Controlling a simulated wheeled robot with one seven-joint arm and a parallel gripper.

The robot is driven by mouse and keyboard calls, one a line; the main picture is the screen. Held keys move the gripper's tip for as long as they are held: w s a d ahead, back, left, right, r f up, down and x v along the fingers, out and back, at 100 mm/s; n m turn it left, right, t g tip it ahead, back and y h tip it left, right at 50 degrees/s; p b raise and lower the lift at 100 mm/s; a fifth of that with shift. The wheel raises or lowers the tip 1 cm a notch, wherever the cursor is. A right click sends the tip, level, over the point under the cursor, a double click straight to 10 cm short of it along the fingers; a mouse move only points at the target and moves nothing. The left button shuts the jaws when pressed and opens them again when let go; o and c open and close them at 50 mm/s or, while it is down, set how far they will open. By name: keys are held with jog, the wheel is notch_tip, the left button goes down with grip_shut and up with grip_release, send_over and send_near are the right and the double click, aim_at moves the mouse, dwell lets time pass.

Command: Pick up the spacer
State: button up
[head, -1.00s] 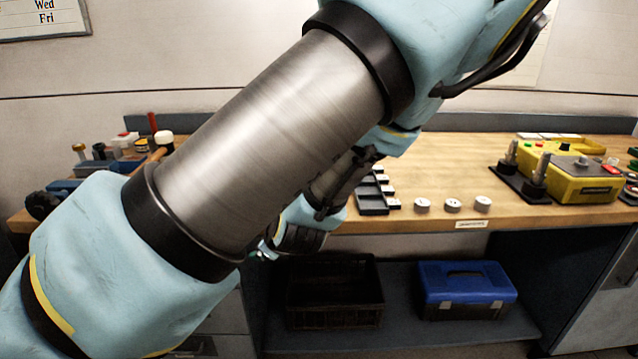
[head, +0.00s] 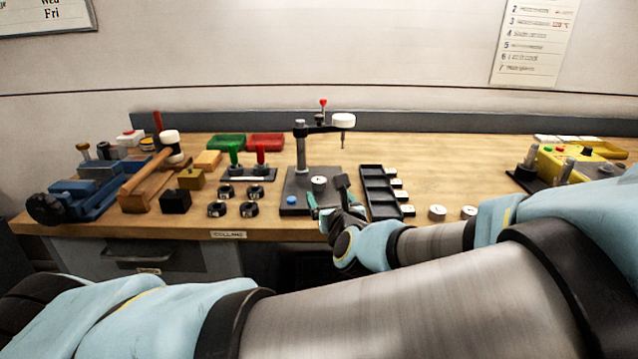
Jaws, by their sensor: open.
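Two short pale round pieces, the left one (head: 437,213) and the right one (head: 468,212), lie near the bench's front edge and look like spacers. A similar grey round piece (head: 319,184) sits on the dark base of the small press (head: 300,160). I cannot tell for certain which piece is the spacer. My gripper (head: 327,191) is open at the front of the press base, with its fingertips close to the grey round piece. Whether the fingers lie around it or short of it cannot be told. Nothing is seen held.
A black compartment tray (head: 376,190) stands just right of my gripper. Several black collars (head: 217,208) lie to the left. The press head (head: 343,121) overhangs the base. A wooden block with a mallet (head: 150,180) and a blue vise (head: 75,200) stand farther left. My arm covers the lower right.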

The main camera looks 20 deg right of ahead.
aim_at(319, 180)
jog(key=x, duration=0.1)
jog(key=b+x, duration=0.1)
jog(key=shift+w+f, duration=0.2)
jog(key=shift+f, duration=0.1)
jog(key=shift+r+b+x, duration=0.1)
jog(key=shift+b+x, duration=0.25)
jog(key=shift+x, duration=0.3)
jog(key=shift+r+b+x, duration=0.15)
jog(key=shift+b+x, duration=0.2)
jog(key=shift+x, duration=0.25)
jog(key=x, duration=0.1)
jog(key=p+x, duration=0.1)
jog(key=x, duration=0.1)
jog(key=shift+w+r, duration=0.15)
jog(key=shift+r, duration=0.05)
jog(key=shift+w+d+f, duration=0.2)
jog(key=shift+w+f, duration=0.05)
jog(key=shift+w, duration=0.25)
jog(key=shift+c, duration=0.2)
grip_shut()
